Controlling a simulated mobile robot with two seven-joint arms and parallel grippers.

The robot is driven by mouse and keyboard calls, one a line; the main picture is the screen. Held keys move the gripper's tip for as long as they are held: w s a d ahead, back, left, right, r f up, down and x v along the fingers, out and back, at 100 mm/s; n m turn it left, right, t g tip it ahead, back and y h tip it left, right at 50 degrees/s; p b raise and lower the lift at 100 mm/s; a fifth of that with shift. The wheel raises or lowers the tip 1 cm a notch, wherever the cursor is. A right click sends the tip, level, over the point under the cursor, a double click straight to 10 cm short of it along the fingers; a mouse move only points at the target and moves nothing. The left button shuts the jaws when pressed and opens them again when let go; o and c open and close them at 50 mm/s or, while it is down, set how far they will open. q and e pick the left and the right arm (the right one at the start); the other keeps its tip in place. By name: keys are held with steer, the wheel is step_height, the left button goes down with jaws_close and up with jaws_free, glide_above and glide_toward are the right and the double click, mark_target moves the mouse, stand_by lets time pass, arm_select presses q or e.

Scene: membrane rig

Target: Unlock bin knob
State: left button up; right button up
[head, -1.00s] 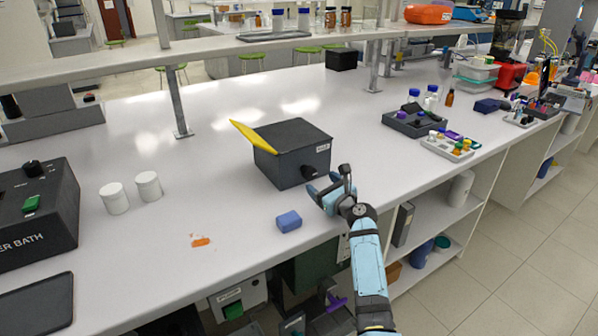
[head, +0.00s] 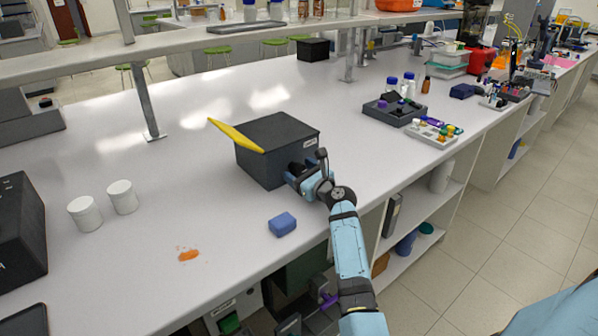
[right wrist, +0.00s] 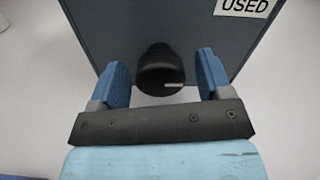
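The bin is a dark grey box (head: 262,164) on the white bench, with a yellow flap (head: 236,135) sticking out at its upper left. In the right wrist view its front face (right wrist: 113,30) fills the upper middle. The black round knob (right wrist: 160,68) sits on that face and has a pale line at its lower right. My right gripper (head: 296,172) is at the box's front face; in the right wrist view its blue fingers (right wrist: 161,75) are open, one on each side of the knob with gaps between. In the head view the gripper hides the knob. My left gripper is not in view.
A blue block (head: 283,224) and an orange spill (head: 188,255) lie in front of the box. Two white jars (head: 103,206) stand to the left. A dark tray (head: 393,112) and a light tray (head: 433,133) are at the right. A shelf runs above the back.

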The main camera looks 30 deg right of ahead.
steer(key=c, duration=0.8)
